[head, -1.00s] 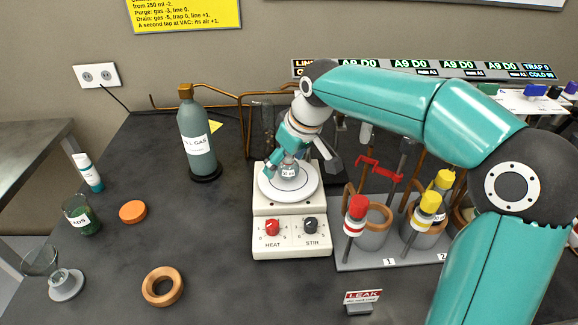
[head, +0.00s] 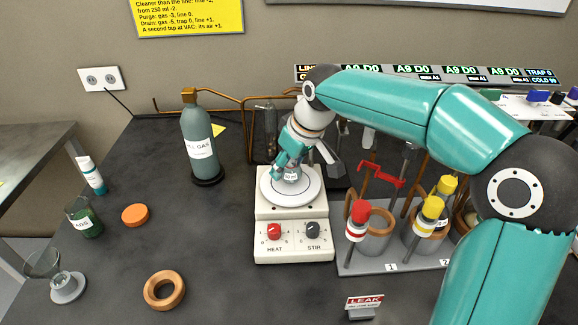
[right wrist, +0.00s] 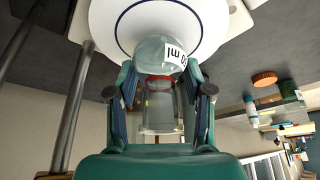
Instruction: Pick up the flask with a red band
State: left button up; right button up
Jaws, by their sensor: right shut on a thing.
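The flask is clear glass with a white label and a red band (right wrist: 160,78) around its neck. In the right wrist view the round flask body (right wrist: 150,52) lies over the white hotplate top. In the head view the flask (head: 292,176) is small and partly hidden by the fingers, over the middle of the plate. I cannot tell whether it touches the plate. My right gripper (head: 287,167) is shut on the flask neck. In the right wrist view its two fingers (right wrist: 161,100) stand on either side of the neck. My left gripper is out of view.
The stirring hotplate (head: 292,245) has red and black knobs. A grey gas bottle (head: 197,140) stands to its left, a rack (head: 372,264) with red and yellow capped items to its right.

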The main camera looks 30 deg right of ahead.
jog(key=shift+r, duration=0.75)
notch_tip(320, 180, up, 2)
jog(key=shift+r, duration=0.1)
jog(key=s+a+b, duration=0.2)
jog(key=s+a, duration=0.7)
jog(key=s, duration=0.6)
jog(key=shift+s+a+f+b, duration=0.2)
jog(key=shift+f+b, duration=0.05)
jog(key=shift+b, duration=0.1)
jog(key=shift+s+d, duration=0.1)
